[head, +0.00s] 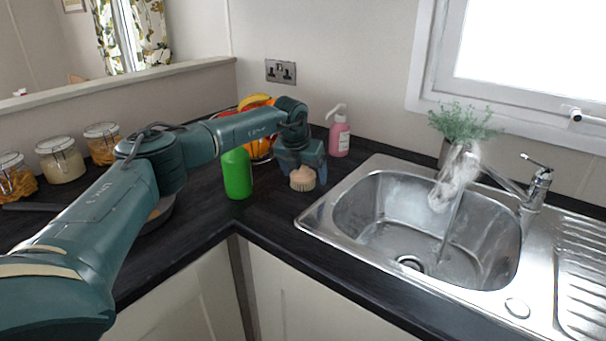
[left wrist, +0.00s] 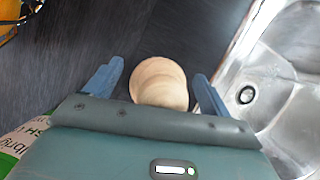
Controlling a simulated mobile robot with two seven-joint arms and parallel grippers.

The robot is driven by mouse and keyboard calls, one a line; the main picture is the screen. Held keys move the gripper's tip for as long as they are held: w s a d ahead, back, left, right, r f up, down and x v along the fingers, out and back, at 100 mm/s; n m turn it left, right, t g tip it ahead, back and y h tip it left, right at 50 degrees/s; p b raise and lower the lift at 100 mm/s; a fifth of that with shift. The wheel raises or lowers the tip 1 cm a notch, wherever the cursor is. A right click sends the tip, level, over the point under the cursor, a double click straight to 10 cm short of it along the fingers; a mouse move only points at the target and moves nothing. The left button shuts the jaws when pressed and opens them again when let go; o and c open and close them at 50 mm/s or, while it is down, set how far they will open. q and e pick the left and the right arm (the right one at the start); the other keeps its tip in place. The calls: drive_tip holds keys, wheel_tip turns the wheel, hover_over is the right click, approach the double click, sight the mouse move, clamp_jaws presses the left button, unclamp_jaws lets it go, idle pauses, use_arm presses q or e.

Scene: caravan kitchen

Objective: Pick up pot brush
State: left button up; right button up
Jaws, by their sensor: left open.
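The pot brush (head: 303,179) has a round pale wooden top and stands on the dark worktop, left of the sink. My left gripper (head: 302,170) is right at it, pointing down from above. In the left wrist view the round wooden top of the brush (left wrist: 160,83) lies between the two blue fingers of my left gripper (left wrist: 156,84). The fingers are open, with a gap on each side of the brush. The lower part of the brush is hidden under its top in the left wrist view. My right gripper is not in view.
A green bottle (head: 237,174) stands just left of the gripper. A pink soap dispenser (head: 339,136) stands behind it. The steel sink (head: 318,222) is close on the right. A fruit basket (head: 258,150) is behind my left arm, with jars (head: 61,160) at far left.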

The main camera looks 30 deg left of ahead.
use_arm(q)
drive_tip(key=c, duration=1.1)
drive_tip(key=shift+o, duration=0.2)
drive_tip(key=shift+r, duration=0.1)
